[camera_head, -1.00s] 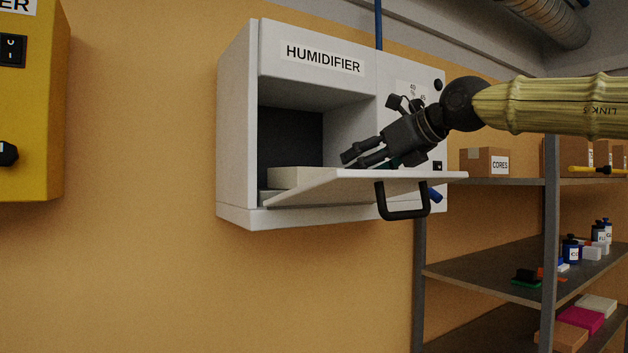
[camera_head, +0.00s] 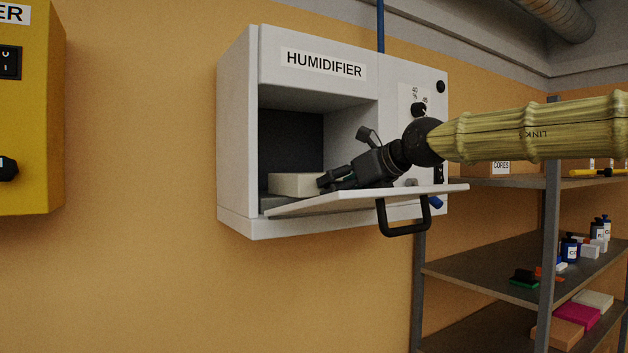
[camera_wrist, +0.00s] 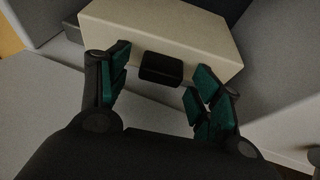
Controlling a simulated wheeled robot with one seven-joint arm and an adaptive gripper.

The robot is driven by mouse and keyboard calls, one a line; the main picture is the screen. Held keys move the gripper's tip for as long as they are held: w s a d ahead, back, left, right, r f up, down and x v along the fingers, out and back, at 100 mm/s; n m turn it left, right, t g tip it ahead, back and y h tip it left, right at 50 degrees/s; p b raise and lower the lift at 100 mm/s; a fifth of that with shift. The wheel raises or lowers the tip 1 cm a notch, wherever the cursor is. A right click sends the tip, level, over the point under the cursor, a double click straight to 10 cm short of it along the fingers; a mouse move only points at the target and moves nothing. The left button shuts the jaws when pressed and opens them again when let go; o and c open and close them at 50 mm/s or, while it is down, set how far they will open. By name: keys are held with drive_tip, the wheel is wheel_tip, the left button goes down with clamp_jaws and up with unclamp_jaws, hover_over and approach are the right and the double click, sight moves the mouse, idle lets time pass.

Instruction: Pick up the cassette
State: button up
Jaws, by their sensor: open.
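The cassette is a cream box (camera_head: 297,184) lying inside the humidifier, on the floor of its open compartment. In the wrist view the cassette (camera_wrist: 165,32) shows a black handle or knob (camera_wrist: 161,69) on its near face. My gripper (camera_head: 322,183) is at the compartment's mouth, above the lowered door, with its fingertips close to the cassette's near end. In the wrist view my gripper (camera_wrist: 158,75) is open, with one green-padded finger on each side of the black knob. The fingers look apart from the knob; whether a tip touches the box face I cannot tell.
The humidifier (camera_head: 237,130) is a white wall cabinet. Its door (camera_head: 350,199) is folded down below my gripper, with a black handle (camera_head: 404,230) underneath. A yellow machine (camera_head: 35,110) hangs at left. Shelving (camera_head: 480,275) with boxes and bottles stands at right.

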drive_tip(key=c, duration=1.3)
drive_tip(key=shift+r, duration=0.1)
drive_tip(key=shift+r+b, duration=1)
drive_tip(key=shift+r, duration=0.2)
drive_tip(key=s+d+b, duration=0.1)
drive_tip(key=s+b, duration=0.1)
drive_tip(key=s, duration=0.2)
drive_tip(key=s+d+r+b, duration=0.1)
drive_tip(key=s+b, duration=0.1)
drive_tip(key=s, duration=0.3)
drive_tip(key=s+d+r+b, duration=0.1)
drive_tip(key=s+d+b, duration=0.1)
drive_tip(key=s, duration=0.2)
drive_tip(key=shift+s, duration=0.25)
drive_tip(key=shift+s+d+r+b, duration=0.15)
drive_tip(key=shift+s+b, duration=0.05)
drive_tip(key=shift+s, duration=0.3)
drive_tip(key=shift+s+d+r+b, duration=0.1)
drive_tip(key=shift+s+r+b, duration=0.1)
drive_tip(key=shift+s, duration=0.25)
